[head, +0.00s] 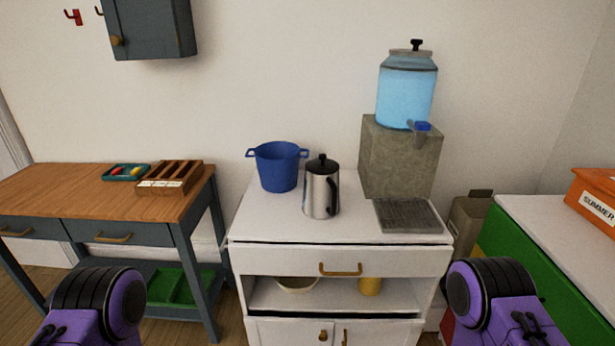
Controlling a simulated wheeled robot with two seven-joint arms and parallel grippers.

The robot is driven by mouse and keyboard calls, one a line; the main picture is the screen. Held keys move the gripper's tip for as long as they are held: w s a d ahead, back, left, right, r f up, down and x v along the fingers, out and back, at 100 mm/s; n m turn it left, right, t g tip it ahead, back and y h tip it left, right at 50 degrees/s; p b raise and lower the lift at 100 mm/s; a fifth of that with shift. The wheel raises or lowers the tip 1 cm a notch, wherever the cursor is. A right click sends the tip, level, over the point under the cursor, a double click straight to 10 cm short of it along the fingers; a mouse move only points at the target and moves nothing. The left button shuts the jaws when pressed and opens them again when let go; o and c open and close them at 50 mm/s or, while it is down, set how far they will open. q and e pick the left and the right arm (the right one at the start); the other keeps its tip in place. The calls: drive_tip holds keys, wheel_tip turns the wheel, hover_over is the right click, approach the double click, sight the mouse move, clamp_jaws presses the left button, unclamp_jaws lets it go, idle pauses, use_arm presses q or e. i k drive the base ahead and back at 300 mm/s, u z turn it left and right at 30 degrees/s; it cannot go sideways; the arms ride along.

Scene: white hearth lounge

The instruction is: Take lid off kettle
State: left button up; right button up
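A silver kettle (318,192) stands upright on top of the white cabinet (265,226). Its black handle (334,195) is on the right side. A dark lid with a black knob (322,160) sits on top of the kettle. Parts of my two purple arms show at the lower left and lower right, well in front of the cabinet and apart from the kettle. Neither gripper's fingers show.
A blue pot (278,168) stands left of the kettle. A water dispenser (406,95) on a stone block (392,158) and a grey drip tray (408,216) are on the right. A wooden-topped desk (90,195) stands left. The cabinet's front top is clear.

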sight(322, 165)
drive_tip(key=u, duration=0.5)
drive_tip(key=k, duration=1.15)
drive_tip(key=z, duration=0.15)
drive_tip(key=i, duration=0.65)
drive_tip(key=z, duration=0.55)
drive_tip(key=i, duration=0.85)
drive_tip(key=u, duration=0.4)
